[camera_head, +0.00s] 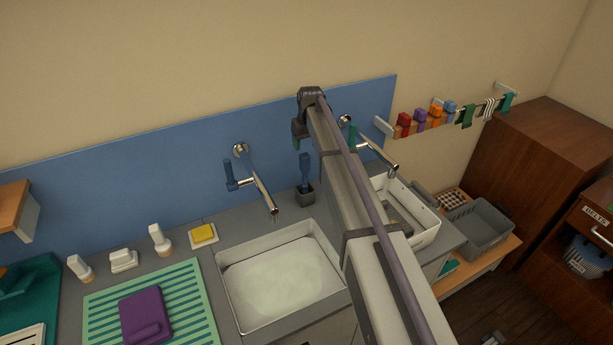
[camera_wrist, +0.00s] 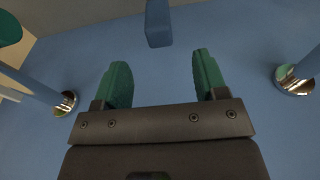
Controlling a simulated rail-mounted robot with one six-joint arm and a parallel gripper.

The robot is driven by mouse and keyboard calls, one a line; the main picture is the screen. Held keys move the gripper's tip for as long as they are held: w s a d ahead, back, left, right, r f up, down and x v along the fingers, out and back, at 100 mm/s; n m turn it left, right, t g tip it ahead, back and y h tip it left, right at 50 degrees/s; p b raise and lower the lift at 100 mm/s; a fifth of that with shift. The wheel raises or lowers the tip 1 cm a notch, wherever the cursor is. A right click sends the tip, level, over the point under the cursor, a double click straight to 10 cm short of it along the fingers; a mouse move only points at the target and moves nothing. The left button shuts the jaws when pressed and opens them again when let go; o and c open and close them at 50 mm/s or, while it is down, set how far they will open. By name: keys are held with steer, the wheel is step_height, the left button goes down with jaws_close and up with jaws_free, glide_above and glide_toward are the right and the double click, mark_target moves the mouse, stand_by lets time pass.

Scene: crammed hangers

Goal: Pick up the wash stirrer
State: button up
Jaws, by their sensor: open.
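The likely wash stirrer is an upright tool with a blue handle (camera_head: 305,170), standing in a small dark grey cup (camera_head: 305,196) behind the white basin, against the blue backsplash. Its lower end is hidden in the cup. My gripper (camera_head: 299,140) is above it, near the backsplash, partly hidden by my arm. In the wrist view my gripper (camera_wrist: 158,75) is open and empty, with its two green fingers wide apart. A blue handle end (camera_wrist: 158,25), apparently the stirrer's, shows beyond the fingertips, roughly centred between them and apart from both.
A blue-handled tap (camera_head: 262,190) is left of the cup and a green-handled tap (camera_head: 378,152) is right. A white basin (camera_head: 246,319) with cloudy water lies in front. A yellow sponge (camera_head: 203,233) and purple cloth (camera_head: 145,315) are left. Pegs with hangers (camera_head: 437,115) are right.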

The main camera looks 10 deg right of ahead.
mark_target(305, 155)
steer(key=f+b, duration=0.3)
steer(key=w+f+b, duration=0.1)
steer(key=f+b, duration=0.2)
steer(key=f, duration=0.1)
steer(key=f+b, duration=0.3)
steer(key=shift+w+a+f, duration=0.15)
steer(key=shift+w+f, duration=0.05)
steer(key=shift+w, duration=0.2)
steer(key=shift+s+r, duration=0.1)
steer(key=shift+r, duration=0.15)
steer(key=c, duration=1)
